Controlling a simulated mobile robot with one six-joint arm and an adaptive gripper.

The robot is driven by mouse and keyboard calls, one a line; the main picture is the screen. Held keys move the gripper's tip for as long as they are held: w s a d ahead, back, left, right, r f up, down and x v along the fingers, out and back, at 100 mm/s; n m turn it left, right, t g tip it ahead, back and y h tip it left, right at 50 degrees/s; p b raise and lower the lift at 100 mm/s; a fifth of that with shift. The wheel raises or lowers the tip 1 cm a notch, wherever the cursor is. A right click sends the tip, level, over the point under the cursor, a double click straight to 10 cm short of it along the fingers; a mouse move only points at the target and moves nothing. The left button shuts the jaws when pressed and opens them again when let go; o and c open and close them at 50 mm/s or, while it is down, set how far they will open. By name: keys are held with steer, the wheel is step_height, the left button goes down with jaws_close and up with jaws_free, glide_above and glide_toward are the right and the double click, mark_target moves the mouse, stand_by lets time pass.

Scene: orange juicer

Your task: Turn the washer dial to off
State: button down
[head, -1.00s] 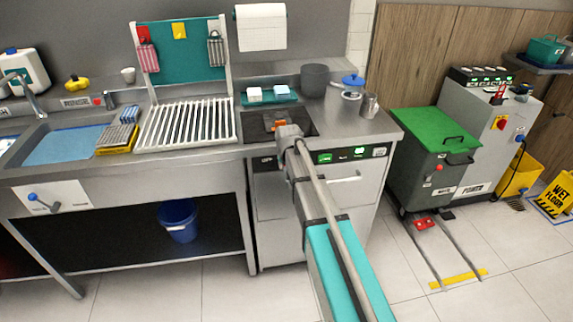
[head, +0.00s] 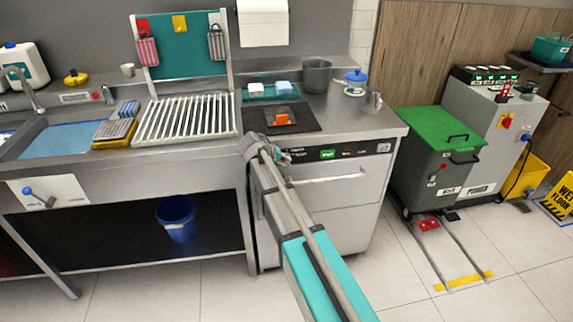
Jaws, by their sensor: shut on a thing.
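The washer (head: 325,205) is the steel under-counter machine with a long handle and a dark control panel (head: 350,150) carrying a lit green display. My arm reaches up to the left end of this panel. My gripper (head: 283,157) is small in the head view and sits against the panel's left end, left of the green display. It is shut on what appears to be the washer dial, which the gripper largely hides. The dial's pointer and markings cannot be read.
On the counter above, an orange item (head: 281,119) lies on a black mat (head: 303,115). A green-lidded bin (head: 437,140) stands right of the washer. The floor in front is clear.

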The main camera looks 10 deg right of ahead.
steer(key=shift+s, duration=0.1)
stand_by(0.3)
steer(key=c, duration=0.7)
jaws_free()
